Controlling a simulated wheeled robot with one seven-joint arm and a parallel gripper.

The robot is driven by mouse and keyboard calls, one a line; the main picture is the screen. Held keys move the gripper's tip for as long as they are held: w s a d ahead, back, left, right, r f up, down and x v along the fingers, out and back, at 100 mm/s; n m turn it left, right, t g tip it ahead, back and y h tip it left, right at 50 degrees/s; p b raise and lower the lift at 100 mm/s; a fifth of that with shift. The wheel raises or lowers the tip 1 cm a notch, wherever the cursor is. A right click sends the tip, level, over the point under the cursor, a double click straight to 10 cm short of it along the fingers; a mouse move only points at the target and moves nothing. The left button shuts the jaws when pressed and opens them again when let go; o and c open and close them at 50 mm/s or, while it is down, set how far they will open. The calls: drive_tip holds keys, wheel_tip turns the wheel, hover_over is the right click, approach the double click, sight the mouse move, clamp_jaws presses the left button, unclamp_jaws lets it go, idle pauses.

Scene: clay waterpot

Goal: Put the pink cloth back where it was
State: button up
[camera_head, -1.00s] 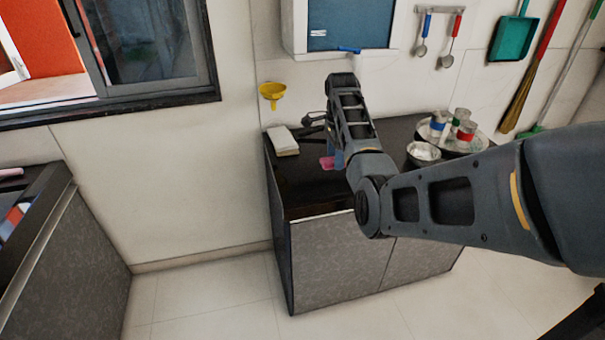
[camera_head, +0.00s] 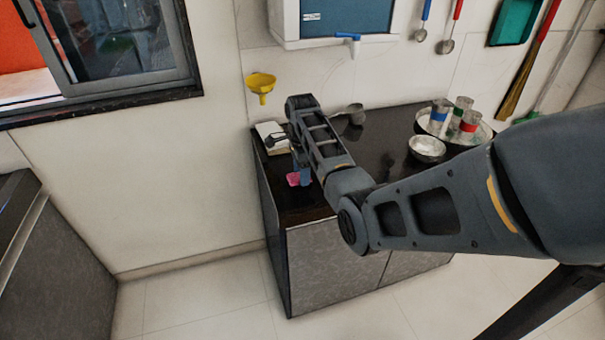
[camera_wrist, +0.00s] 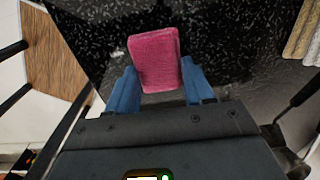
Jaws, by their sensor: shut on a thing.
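The pink cloth (camera_wrist: 154,58) is a small folded block between the two blue fingers of my gripper (camera_wrist: 160,82) in the wrist view. My gripper is shut on it. In the head view the pink cloth (camera_head: 293,180) shows just left of a blue finger, over the front left part of the black countertop (camera_head: 296,209). My arm hides most of the gripper there. I cannot tell whether the cloth touches the countertop.
A pale folded stack (camera_head: 270,137) lies at the counter's back left corner. A dark ladle (camera_head: 350,112) lies behind my arm. A metal bowl (camera_head: 427,149) and a tray (camera_head: 484,133) with cans stand at right. A yellow funnel (camera_head: 260,84) hangs on the wall.

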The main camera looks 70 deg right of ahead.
drive_tip(key=shift+f, duration=0.4)
drive_tip(key=o, duration=1.1)
wheel_tip(320, 180, up, 12)
drive_tip(key=shift+r+p, duration=0.2)
drive_tip(key=shift+p, duration=0.15)
